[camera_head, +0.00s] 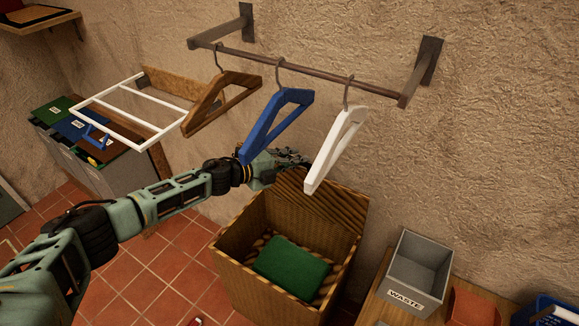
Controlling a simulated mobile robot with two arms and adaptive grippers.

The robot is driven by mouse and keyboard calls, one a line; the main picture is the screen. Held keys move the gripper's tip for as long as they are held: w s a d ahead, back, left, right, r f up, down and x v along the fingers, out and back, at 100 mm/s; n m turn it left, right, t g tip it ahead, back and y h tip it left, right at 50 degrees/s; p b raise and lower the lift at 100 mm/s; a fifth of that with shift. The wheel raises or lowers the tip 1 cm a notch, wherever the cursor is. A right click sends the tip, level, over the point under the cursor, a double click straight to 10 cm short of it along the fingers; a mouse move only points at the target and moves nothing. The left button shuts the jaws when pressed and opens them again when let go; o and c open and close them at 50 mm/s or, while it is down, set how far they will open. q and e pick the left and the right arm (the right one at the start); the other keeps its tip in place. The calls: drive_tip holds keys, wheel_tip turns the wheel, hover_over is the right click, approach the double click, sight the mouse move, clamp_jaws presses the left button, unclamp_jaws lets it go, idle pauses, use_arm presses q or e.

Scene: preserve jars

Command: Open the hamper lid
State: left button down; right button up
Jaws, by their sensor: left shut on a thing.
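The woven hamper (250,281) stands on the floor in the middle, with its inside open to view. A folded green cloth (292,268) lies inside it. The hamper lid (318,214) is raised at the back of the hamper, toward the wall. My left gripper (290,160) is at the lid's upper edge and shut on it; its fingertips are small and partly hidden behind the blue and white hangers. My right gripper is not in view.
A wall rail (300,68) carries a wooden hanger (218,98), a blue hanger (272,126) and a white hanger (336,150), close to my left wrist. A grey waste bin (418,268) stands on a wooden surface at right. A white rack (130,109) is at left.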

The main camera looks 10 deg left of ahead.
use_arm(q)
drive_tip(key=shift+w+d+r, duration=0.2)
drive_tip(key=shift+w+r, duration=0.1)
drive_tip(key=shift+w, duration=0.35)
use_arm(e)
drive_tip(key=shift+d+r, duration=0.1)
